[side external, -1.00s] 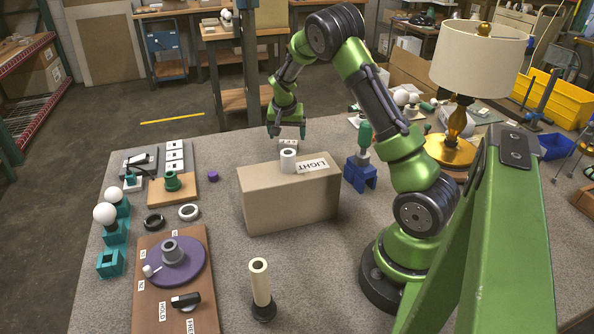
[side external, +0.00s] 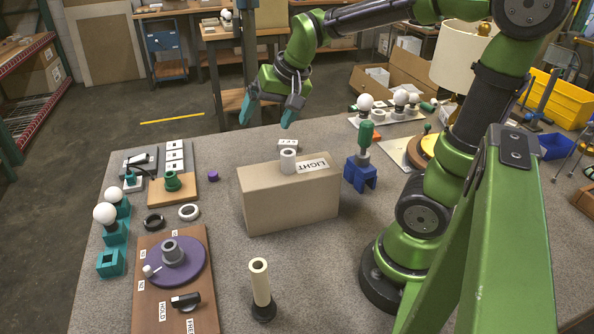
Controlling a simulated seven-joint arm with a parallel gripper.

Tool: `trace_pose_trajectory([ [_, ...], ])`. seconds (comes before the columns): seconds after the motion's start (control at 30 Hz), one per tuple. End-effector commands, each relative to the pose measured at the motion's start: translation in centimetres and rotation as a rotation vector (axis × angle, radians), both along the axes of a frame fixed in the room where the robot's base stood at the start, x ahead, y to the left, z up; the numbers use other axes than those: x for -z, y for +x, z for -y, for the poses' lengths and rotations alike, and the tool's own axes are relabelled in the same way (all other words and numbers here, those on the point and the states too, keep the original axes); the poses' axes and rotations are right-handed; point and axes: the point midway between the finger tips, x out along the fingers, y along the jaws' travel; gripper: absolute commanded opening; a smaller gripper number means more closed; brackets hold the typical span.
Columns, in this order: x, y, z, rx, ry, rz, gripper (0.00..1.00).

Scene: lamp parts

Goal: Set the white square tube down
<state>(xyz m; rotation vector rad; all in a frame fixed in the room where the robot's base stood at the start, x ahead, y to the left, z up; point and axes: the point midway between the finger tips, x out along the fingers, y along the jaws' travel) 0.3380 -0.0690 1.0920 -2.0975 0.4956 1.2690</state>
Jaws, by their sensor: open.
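A small white block with dark marks, apparently the white square tube (side external: 289,143), rests behind the tan box, on the far part of the table. Its lower part is hidden by the box and the round socket. My gripper (side external: 266,121) is open with its teal fingers wide apart. It is empty, up and to the left of the white block, and clear of it.
The tan LIGHT box (side external: 290,198) carries a grey-white round socket (side external: 288,162) on top. A blue stand with a green-handled tool (side external: 362,160) is to its right. A purple disc (side external: 174,262) and a cream tube on a black base (side external: 261,290) are nearer. Bulbs stand back right.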

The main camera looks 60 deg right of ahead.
Motion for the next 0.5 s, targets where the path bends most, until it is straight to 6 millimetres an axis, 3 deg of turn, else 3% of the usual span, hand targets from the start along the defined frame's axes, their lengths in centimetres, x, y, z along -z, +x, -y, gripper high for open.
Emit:
trace_pose_trajectory([
  [0.03,-1.0,-1.8,-2.3,-0.069,0.004,0.040,0.88],
  [0.1,-1.6,-4.1,-4.9,-0.157,0.001,0.080,0.88],
  [0.2,-1.8,-7.0,-7.6,-0.260,-0.014,0.125,0.88],
  [0.33,-1.5,-9.3,-9.5,-0.341,-0.035,0.163,0.88],
  [0.5,-1.2,-10.3,-10.2,-0.377,-0.048,0.176,0.88],
])
